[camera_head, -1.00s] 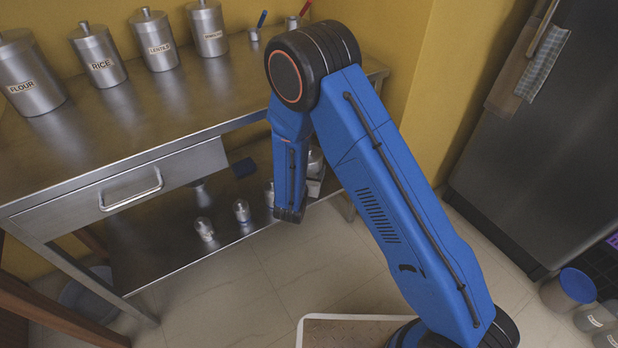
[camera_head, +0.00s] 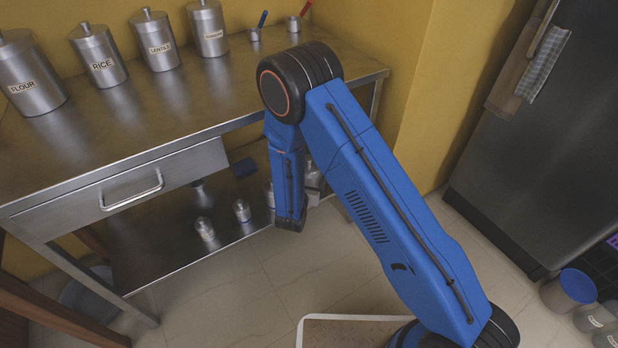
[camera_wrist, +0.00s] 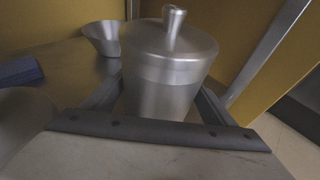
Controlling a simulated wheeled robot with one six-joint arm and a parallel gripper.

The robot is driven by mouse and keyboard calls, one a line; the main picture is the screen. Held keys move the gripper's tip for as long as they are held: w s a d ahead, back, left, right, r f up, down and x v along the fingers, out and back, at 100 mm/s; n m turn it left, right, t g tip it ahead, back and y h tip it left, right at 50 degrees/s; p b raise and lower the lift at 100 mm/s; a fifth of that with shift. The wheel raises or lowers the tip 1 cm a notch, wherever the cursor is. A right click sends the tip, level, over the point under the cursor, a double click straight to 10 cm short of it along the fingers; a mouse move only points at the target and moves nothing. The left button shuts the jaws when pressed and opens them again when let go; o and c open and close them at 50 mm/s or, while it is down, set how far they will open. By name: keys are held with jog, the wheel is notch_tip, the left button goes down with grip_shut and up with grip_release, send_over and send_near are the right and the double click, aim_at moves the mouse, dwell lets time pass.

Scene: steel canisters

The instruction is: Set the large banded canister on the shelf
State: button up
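A large steel canister (camera_wrist: 165,85) with a knobbed lid stands upright in the wrist view. A paler stretch shows under its lid rim, but I cannot make out a clear band. My gripper (camera_wrist: 160,92) has its dark fingers spread, one on each side of the canister. A small gap shows by the left finger; contact on the right is unclear. Something pale (camera_head: 312,174), partly hidden, shows beside my forearm. The lower shelf (camera_head: 165,265) of the steel table holds small jars (camera_head: 242,210).
A tapered metal bowl (camera_wrist: 101,38) stands behind left of the canister, and a blue block (camera_wrist: 20,71) lies farther left. A yellow wall and a slanting metal leg (camera_wrist: 265,55) are close on the right. Labelled canisters (camera_head: 99,55) line the tabletop.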

jog(key=shift+r, duration=0.1)
jog(key=shift+s+a+r, duration=0.1)
jog(key=shift+s, duration=0.1)
jog(key=v, duration=1.1)
jog(key=shift+s+r, duration=0.15)
jog(key=shift+s, duration=0.15)
